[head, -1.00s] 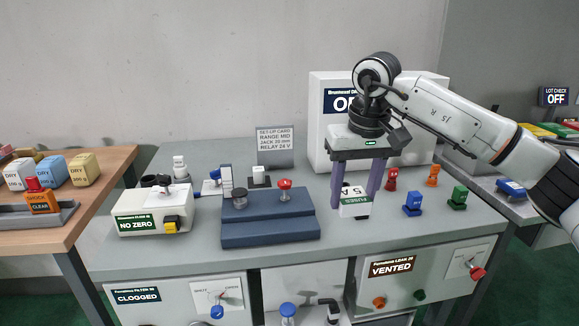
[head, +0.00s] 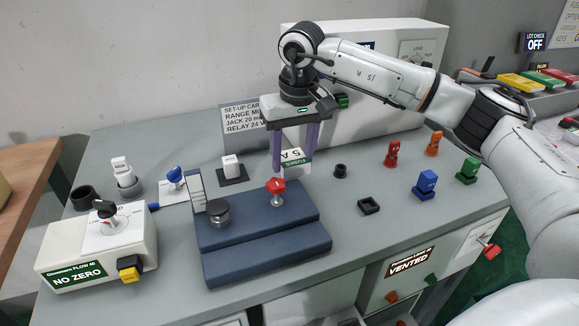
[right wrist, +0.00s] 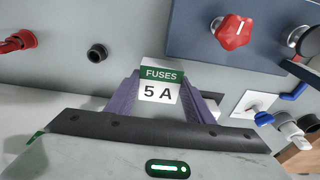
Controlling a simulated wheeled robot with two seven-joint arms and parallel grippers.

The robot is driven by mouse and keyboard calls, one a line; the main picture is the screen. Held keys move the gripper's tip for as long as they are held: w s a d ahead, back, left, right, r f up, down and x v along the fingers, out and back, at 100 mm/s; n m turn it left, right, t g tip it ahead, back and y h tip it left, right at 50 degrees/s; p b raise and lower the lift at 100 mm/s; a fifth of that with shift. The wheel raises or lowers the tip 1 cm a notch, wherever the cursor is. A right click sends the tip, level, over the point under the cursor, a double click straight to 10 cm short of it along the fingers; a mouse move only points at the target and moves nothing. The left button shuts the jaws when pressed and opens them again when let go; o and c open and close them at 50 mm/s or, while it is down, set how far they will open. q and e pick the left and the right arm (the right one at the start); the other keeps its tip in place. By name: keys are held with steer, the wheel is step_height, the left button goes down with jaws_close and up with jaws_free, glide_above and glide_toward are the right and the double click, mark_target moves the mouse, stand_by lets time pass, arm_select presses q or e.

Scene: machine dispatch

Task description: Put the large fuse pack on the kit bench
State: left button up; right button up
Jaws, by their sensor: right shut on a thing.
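The fuse pack (head: 294,158) is a small white box with a green "FUSES" band and "5 A" on it. My right gripper (head: 295,160) is shut on it, with a purple finger on each side. In the head view the pack hangs above the grey bench, just behind the blue fixture. In the right wrist view the pack (right wrist: 161,84) sits between the fingers, its label facing the camera. I cannot tell its exact height over the bench. The kit bench is not clearly identifiable in these views. My left gripper is not in view.
A blue fixture (head: 265,247) with a red knob (head: 275,186) stands in front of the pack. Red, orange, blue and green pieces stand on the grey bench (head: 390,220) at right. A NO ZERO box (head: 135,253) is at left. A wooden table (head: 22,185) edges in at far left.

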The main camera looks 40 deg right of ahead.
mark_target(292, 170)
steer(key=shift+f, duration=1.95)
steer(key=shift+f, duration=0.15)
steer(key=o, duration=1)
steer(key=shift+w, duration=0.1)
